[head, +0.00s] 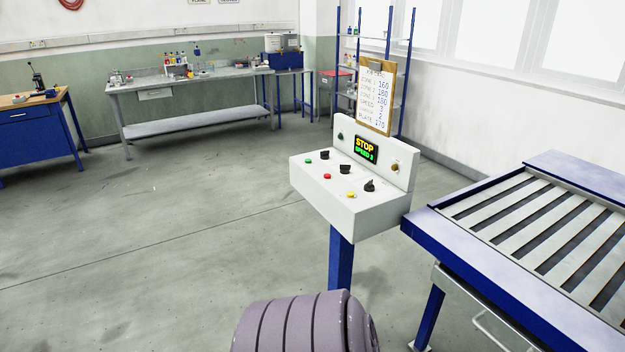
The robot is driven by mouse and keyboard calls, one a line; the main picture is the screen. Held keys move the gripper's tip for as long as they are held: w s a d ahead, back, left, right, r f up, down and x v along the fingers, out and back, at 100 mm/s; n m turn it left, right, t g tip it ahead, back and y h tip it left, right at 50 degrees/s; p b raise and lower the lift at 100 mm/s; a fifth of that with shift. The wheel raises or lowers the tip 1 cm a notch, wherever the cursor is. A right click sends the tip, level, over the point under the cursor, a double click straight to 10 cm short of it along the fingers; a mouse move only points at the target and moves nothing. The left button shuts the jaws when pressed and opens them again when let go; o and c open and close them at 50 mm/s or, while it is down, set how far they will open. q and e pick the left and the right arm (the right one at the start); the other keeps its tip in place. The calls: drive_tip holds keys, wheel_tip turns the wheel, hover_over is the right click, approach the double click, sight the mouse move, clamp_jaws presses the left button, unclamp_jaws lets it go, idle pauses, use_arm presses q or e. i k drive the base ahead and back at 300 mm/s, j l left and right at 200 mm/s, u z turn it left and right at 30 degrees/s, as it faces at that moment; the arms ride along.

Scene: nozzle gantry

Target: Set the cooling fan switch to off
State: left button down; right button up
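A white control console (357,213) stands on a blue post right of the middle. Its sloped top bears a green button (309,161), a red button (327,177), a yellow button (351,195) and black knobs, at the back left (324,155), in the middle (345,169) and at the right (370,186). Its upright back panel has a display (365,149) reading STOP and SPEED 3, and a small brass-coloured knob or switch (395,168). I cannot tell which control is the cooling fan switch or how it is set; labels are unreadable. Neither gripper is in view.
A blue-framed slatted table (415,226) stands close on the console's right. A clipboard with handwritten numbers (376,97) rises behind the console. A long workbench (190,82) and a blue bench (36,132) stand farther back. The floor left of the console is clear.

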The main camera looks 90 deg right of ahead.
sight(345, 169)
drive_tip(key=z, duration=3.05)
